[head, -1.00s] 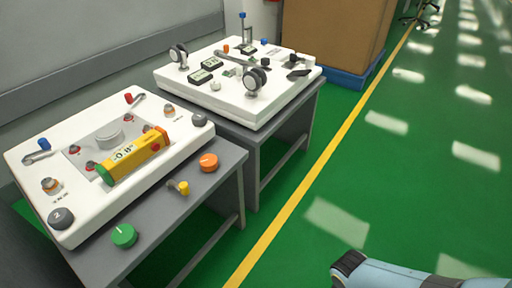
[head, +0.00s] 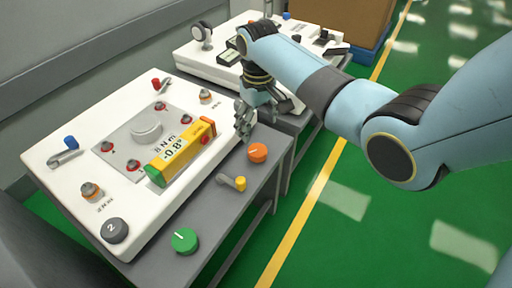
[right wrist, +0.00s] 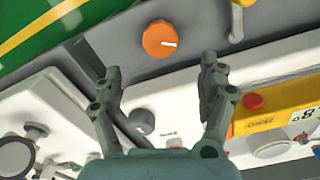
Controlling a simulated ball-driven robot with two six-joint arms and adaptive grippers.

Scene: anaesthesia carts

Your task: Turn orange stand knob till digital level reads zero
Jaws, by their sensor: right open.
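The orange knob (head: 258,152) sits on the grey bench beside the white stand's right edge, its white mark visible. In the right wrist view the knob (right wrist: 160,39) lies beyond the fingertips. The yellow digital level (head: 182,152) rests on the white stand (head: 100,155), and its display appears to read -0.8°. Part of the level (right wrist: 270,112) shows at the right of the wrist view. My right gripper (head: 244,128) is open and empty, above the stand's right corner, close to the orange knob but apart from it. It also shows in the wrist view (right wrist: 160,68). My left gripper is not in view.
A grey knob marked 2 (head: 115,230) is at the stand's near corner. A second white unit (head: 190,57) stands behind. Green floor lies open at right.

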